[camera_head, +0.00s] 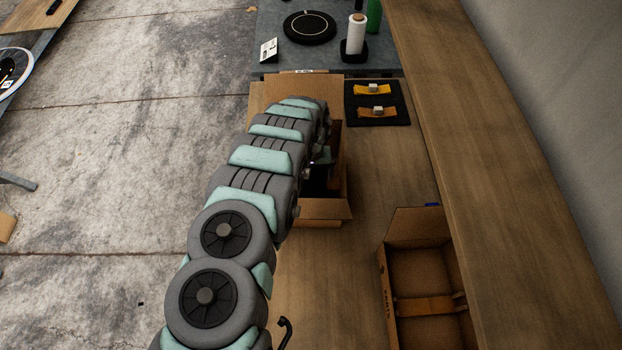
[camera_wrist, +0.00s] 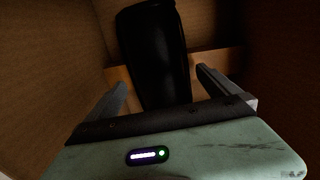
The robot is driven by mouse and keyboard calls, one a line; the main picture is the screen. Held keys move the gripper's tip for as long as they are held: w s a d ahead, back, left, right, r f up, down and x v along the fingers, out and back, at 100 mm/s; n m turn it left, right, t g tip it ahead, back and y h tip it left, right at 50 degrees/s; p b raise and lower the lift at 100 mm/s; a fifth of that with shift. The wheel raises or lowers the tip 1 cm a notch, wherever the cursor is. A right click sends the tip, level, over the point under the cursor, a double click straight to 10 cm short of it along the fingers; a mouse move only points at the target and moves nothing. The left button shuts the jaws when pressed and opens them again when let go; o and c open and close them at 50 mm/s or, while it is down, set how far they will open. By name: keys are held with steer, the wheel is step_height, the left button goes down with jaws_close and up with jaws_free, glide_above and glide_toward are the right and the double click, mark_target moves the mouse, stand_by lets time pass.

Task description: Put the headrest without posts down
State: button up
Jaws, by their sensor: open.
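In the wrist view a smooth black padded piece, seemingly the headrest (camera_wrist: 155,50), stands inside a cardboard box (camera_wrist: 250,40). My gripper (camera_wrist: 162,78) is inside that box with its fingers apart on either side of the headrest. A gap shows at each finger near the tips. The headrest's lower end is hidden by my gripper body, and I see no posts. In the head view my arm reaches over the far cardboard box (camera_head: 325,209) and hides most of its inside; my gripper is not clearly visible there.
A second, open cardboard box (camera_head: 425,272) with a tan strip across its inside stands at lower right. A black mat (camera_head: 378,118) with two yellow-orange pieces lies behind. The wooden bench (camera_head: 385,185) is bare between the boxes. A raised wooden ledge (camera_head: 470,130) runs along the right.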

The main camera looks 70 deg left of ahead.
steer(key=shift+r, duration=3.25)
